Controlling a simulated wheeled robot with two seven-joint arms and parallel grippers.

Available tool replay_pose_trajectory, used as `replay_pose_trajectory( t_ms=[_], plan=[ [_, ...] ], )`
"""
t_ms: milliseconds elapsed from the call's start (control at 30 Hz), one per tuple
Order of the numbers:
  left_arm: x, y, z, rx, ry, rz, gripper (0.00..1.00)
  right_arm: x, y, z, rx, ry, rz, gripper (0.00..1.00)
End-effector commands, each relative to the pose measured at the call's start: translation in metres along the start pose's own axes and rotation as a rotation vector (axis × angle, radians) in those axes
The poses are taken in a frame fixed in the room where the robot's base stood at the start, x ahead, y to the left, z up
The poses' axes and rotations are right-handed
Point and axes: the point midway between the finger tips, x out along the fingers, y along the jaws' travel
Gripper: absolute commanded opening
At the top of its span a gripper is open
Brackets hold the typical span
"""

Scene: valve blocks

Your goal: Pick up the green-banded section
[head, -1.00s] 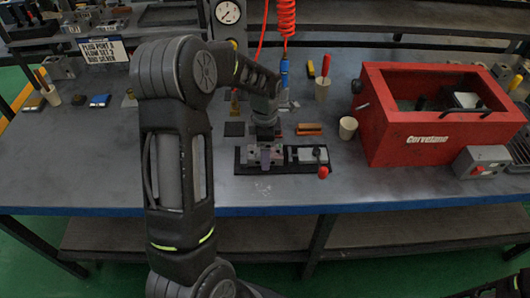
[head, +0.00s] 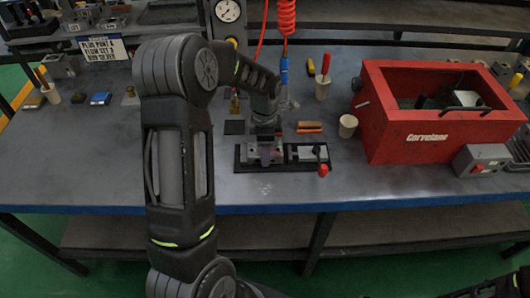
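My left arm reaches from the lower left over the bench, and its gripper (head: 266,146) points down at a black clamp fixture (head: 240,165). The gripper is right over a small grey block seated in the fixture's left part. The fingers and block blend together, so I cannot tell whether they are shut on it. I cannot make out a green band on any section; if it is on this block, the gripper hides it.
The fixture has a red-knobbed handle (head: 323,170) on its right. A red coiled hose (head: 285,18) hangs behind. The bench front is clear.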

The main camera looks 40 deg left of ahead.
Motion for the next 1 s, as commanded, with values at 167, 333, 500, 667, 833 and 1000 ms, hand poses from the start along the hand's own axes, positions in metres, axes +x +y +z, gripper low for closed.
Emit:
replay_pose_trajectory(
  t_ms=[167,333,500,667,833,1000],
  plan=[
    [0.0000,0.0000,0.0000,0.000,0.000,0.000,0.39,0.0000,0.0000,0.0000,0.000,0.000,0.000,0.00],
    [0.0000,0.0000,0.0000,0.000,0.000,0.000,0.25,0.0000,0.0000,-0.0001,0.000,0.000,0.000,0.00],
    [0.0000,0.0000,0.0000,0.000,0.000,0.000,0.11,0.0000,0.0000,-0.0001,0.000,0.000,0.000,0.00],
    [0.0000,0.0000,0.0000,0.000,0.000,0.000,0.00,0.0000,0.0000,-0.0001,0.000,0.000,0.000,0.00],
    [-0.0007,0.0005,0.0003,0.000,-0.001,0.001,0.00,-0.0001,0.0000,-0.0001,0.000,0.000,0.000,0.00],
    [-0.0008,0.0005,0.0003,0.000,-0.001,0.001,0.00,-0.0001,0.0000,0.0000,0.000,0.000,0.000,0.00]
  ],
)
